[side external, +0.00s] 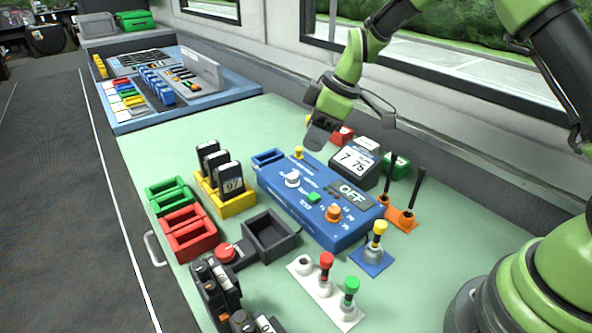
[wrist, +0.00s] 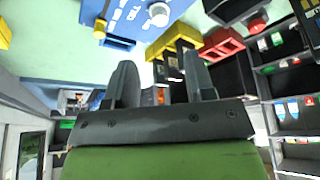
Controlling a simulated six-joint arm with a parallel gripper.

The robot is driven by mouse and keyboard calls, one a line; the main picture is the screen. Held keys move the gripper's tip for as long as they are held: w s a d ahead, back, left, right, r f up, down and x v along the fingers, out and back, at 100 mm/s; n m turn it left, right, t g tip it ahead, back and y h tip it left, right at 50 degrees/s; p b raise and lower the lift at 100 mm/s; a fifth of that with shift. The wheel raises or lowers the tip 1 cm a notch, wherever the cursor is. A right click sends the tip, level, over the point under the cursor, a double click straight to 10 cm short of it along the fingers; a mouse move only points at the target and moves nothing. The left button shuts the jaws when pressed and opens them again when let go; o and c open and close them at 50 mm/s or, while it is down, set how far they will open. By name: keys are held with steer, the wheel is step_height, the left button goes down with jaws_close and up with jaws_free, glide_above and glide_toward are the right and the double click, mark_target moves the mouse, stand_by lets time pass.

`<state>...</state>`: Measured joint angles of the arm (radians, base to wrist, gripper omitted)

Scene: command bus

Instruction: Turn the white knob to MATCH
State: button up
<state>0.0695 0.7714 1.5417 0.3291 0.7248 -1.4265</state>
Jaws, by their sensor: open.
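The white knob (side external: 292,179) sits on the top of a blue control box (side external: 345,236), toward its left end. The box also carries a green button (side external: 313,197), an orange knob (side external: 334,213) and a display reading OFF (side external: 352,190). My gripper (side external: 318,137) is above and behind the far left end of the box, apart from the knob. In the wrist view the two fingers of my gripper (wrist: 162,85) are spread and empty. The white knob (wrist: 159,13) shows at the top edge there, beyond the fingers. The lettering around the knob is too small to read.
A yellow rack (side external: 232,204) with dark modules, green bins (side external: 168,196) and red bins (side external: 189,232) stand left of the box. A dark display (side external: 354,160) stands behind it. Upright levers (side external: 418,185) are at the right, and colored plungers (side external: 326,270) in front.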

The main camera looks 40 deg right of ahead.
mark_target(294, 175)
steer(key=x, duration=1)
steer(key=shift+f, duration=0.15)
jaws_close()
